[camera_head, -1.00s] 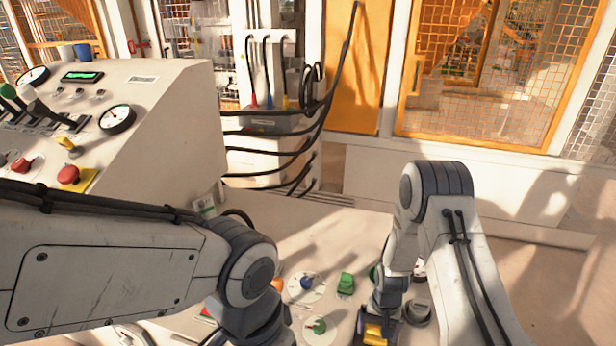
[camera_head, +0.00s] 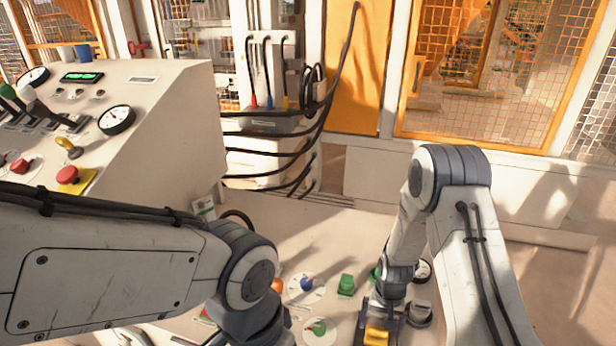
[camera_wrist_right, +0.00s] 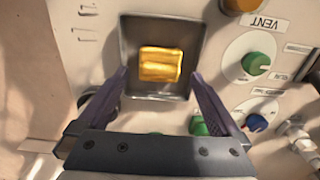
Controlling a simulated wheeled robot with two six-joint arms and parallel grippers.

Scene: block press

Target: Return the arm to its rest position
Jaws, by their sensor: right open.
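My right arm (camera_head: 459,220) reaches down from its raised elbow to the panel at the bottom of the head view. In the right wrist view my right gripper (camera_wrist_right: 156,72) is open, with its two dark fingers spread and nothing held between them. A yellow block (camera_wrist_right: 160,65) lies in a dark square recess (camera_wrist_right: 128,30) beyond the fingertips, apart from them. The block also shows in the head view (camera_head: 376,335), near the bottom edge. My left arm (camera_head: 110,270) crosses the lower left; its gripper is out of frame.
A green knob (camera_wrist_right: 256,63) and a blue knob (camera_wrist_right: 256,122) sit beside the recess. A sloped console (camera_head: 170,110) with gauges and levers stands at the left. Black cables (camera_head: 270,133) hang behind. Floor at the right is open.

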